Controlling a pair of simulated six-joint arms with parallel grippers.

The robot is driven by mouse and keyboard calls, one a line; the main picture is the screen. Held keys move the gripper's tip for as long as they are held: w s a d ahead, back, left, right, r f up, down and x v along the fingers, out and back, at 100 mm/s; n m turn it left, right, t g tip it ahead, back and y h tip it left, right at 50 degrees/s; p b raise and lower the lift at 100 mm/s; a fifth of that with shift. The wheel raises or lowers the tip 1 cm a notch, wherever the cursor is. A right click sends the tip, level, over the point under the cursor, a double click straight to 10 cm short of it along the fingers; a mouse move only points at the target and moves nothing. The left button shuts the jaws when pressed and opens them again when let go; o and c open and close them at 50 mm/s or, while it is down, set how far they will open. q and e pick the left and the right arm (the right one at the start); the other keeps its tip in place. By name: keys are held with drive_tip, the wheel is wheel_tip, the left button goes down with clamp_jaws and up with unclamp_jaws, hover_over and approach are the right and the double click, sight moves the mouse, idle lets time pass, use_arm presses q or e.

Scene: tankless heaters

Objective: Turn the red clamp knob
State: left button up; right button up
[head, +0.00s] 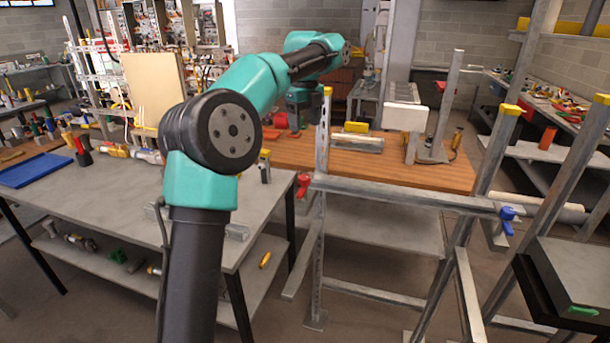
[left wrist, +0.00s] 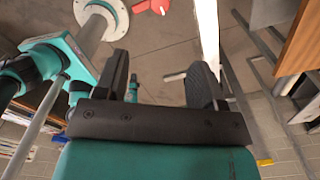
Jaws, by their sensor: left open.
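The red clamp knob (head: 303,185) sits at the left end of the horizontal metal rail (head: 400,195), beside an upright post. My left gripper (head: 298,122) points down above the knob, near the top of the post, apart from the knob. In the left wrist view, my left gripper (left wrist: 162,82) is open and empty. My right gripper is in neither view.
A blue clamp knob (head: 507,220) is at the rail's right end. The upright post (head: 321,140) stands close to my left gripper. A grey bench (head: 110,195) is at left, a wooden bench top (head: 390,167) behind. Another red part (left wrist: 152,6) shows at the wrist view's top.

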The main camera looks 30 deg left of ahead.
sight(305, 177)
use_arm(q)
wheel_tip(305, 177, down, 17)
drive_tip(key=shift+r, duration=0.1)
idle(0.5)
drive_tip(key=shift+c, duration=0.3)
drive_tip(key=c, duration=0.9)
drive_tip(key=shift+o, duration=0.2)
